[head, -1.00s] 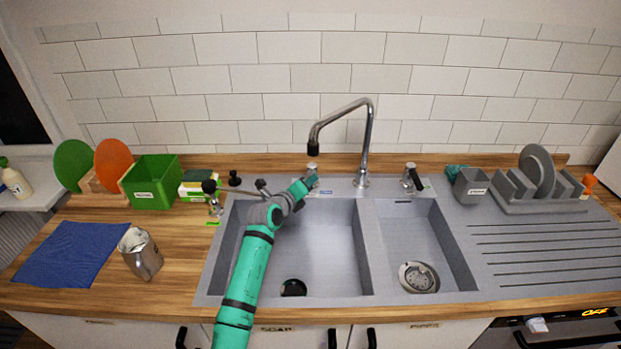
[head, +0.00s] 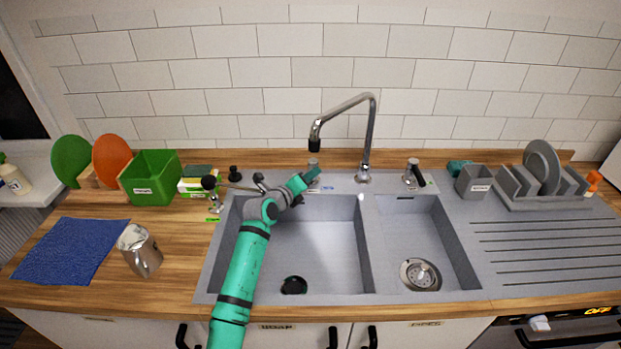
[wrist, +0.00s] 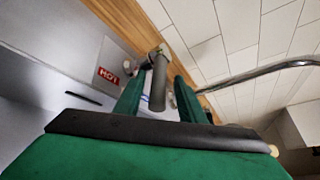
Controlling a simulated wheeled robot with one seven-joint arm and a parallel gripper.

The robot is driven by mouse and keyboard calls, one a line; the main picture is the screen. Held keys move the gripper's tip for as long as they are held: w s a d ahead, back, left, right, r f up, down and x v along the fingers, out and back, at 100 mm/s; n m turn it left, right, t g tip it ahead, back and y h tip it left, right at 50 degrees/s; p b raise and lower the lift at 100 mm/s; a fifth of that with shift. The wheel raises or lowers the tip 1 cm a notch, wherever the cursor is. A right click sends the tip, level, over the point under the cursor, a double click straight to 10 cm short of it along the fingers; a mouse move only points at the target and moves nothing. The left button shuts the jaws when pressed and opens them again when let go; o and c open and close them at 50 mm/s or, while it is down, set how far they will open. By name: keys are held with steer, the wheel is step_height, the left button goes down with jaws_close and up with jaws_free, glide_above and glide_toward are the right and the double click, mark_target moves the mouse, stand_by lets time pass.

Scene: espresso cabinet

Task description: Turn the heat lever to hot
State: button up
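The lever (wrist: 159,84) is a grey cylindrical handle on a metal base, seen between my fingers in the wrist view. A red label reading HOT (wrist: 108,76) is on the sink deck left of it in that view. In the head view, the metal tap body (head: 313,168) left of the faucet stands at my gripper (head: 308,180), which hides its handle. My gripper also shows in the wrist view (wrist: 160,88). Its green fingers are apart, one on each side of the handle, with small gaps visible. Whether either finger touches it I cannot tell.
The tall faucet (head: 371,130) rises right of my gripper. A second tap with a black handle (head: 413,174) stands farther right. A black-knobbed metal fitting (head: 210,186) is left of my forearm. The left basin (head: 320,250) below is empty.

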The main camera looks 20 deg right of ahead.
steer(key=v, duration=1.1)
steer(key=shift+d, duration=0.1)
